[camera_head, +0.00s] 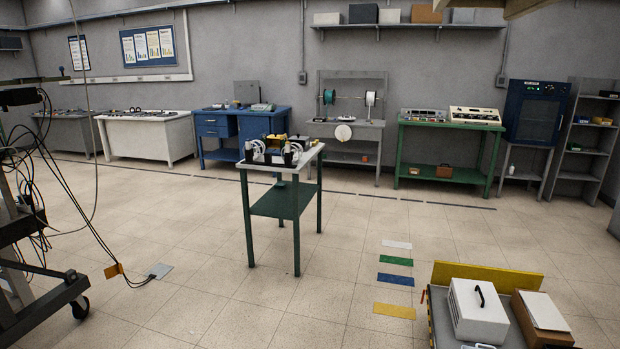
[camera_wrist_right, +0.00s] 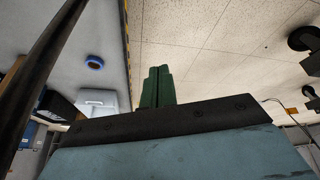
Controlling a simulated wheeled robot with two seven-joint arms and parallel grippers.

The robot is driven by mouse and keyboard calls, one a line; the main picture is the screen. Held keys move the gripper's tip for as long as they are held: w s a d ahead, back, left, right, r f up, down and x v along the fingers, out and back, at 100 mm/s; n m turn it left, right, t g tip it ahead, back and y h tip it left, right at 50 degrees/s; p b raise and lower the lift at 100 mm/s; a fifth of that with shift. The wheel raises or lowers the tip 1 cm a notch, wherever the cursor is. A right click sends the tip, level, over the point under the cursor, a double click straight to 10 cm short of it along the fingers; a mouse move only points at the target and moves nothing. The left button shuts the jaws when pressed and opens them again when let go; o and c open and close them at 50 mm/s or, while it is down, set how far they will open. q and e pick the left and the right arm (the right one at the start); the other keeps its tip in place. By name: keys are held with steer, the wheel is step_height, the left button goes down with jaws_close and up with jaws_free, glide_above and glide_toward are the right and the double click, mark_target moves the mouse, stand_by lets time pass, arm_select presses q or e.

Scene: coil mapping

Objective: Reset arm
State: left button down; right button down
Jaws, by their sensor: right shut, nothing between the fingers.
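My right gripper (camera_wrist_right: 157,88) shows in the right wrist view as two green fingers pressed together, with nothing between them. The dark plate and blue-grey body behind the fingers fill the bottom of that view. Neither gripper shows in the head view, and my left gripper is not in any view. A small green table with a light top (camera_head: 318,151) stands in the middle of the room in the head view. It carries black and white parts (camera_head: 275,151) too small to tell apart.
A cart with a white box (camera_head: 477,310) stands at the lower right. A dark wheeled rack (camera_head: 30,225) with hanging cables is at the left. Workbenches such as the blue bench (camera_head: 240,125) line the back wall. A blue ring (camera_wrist_right: 95,62) lies on a grey surface.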

steer(key=s+f+n+g, duration=0.1)
steer(key=s+f+g, duration=0.2)
steer(key=s, duration=1.3)
steer(key=shift+s+a+f+g+b, duration=0.3)
steer(key=shift+a+f, duration=0.1)
steer(key=shift+f, duration=0.25)
